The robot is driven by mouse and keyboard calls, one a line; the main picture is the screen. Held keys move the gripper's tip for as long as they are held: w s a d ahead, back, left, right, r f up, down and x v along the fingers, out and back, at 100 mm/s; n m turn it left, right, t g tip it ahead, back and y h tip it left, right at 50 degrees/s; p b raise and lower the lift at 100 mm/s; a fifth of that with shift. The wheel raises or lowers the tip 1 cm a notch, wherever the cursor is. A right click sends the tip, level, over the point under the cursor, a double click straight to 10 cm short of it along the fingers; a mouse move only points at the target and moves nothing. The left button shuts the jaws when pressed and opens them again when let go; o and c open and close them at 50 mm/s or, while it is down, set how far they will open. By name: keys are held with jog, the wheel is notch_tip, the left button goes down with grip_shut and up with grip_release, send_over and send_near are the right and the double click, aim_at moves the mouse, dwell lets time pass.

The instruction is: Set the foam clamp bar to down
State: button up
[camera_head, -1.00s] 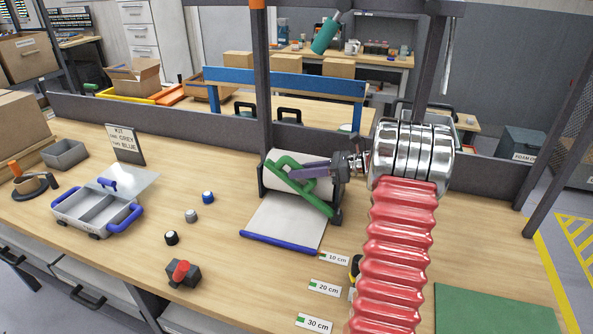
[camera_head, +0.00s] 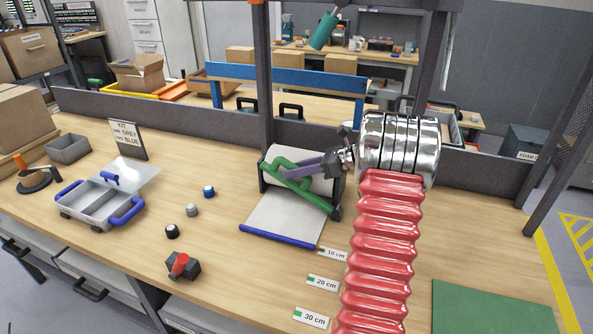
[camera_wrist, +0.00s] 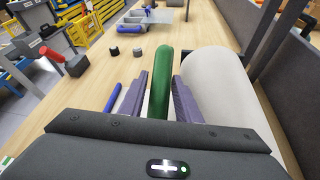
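The foam clamp bar (camera_head: 310,194) is a green bar slanting across the front of the white foam roll (camera_head: 282,154), which sits in a dark holder on the bench. A foam sheet (camera_head: 283,219) comes out in front of the roll, with a blue strip along its edge. My gripper (camera_head: 291,172), with purple fingers, reaches the bar from the right. In the wrist view the green bar (camera_wrist: 161,90) lies between my two fingers (camera_wrist: 160,78), with a narrow gap on the left finger's side. The right finger is close to the bar; contact is unclear.
Length tags (camera_head: 322,282) lie right of the sheet, and a green mat (camera_head: 490,308) is at the front right. A grey tray (camera_head: 97,204) with blue handles, several knobs (camera_head: 191,210) and a red-handled block (camera_head: 182,266) are left. A dark post (camera_head: 262,75) rises behind the roll.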

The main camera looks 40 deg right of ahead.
jog(key=shift+o, duration=0.9)
jog(key=shift+d, duration=0.1)
jog(key=v, duration=1.3)
jog(key=shift+s+d, duration=0.2)
jog(key=shift+s, duration=0.1)
jog(key=shift+c, duration=0.3)
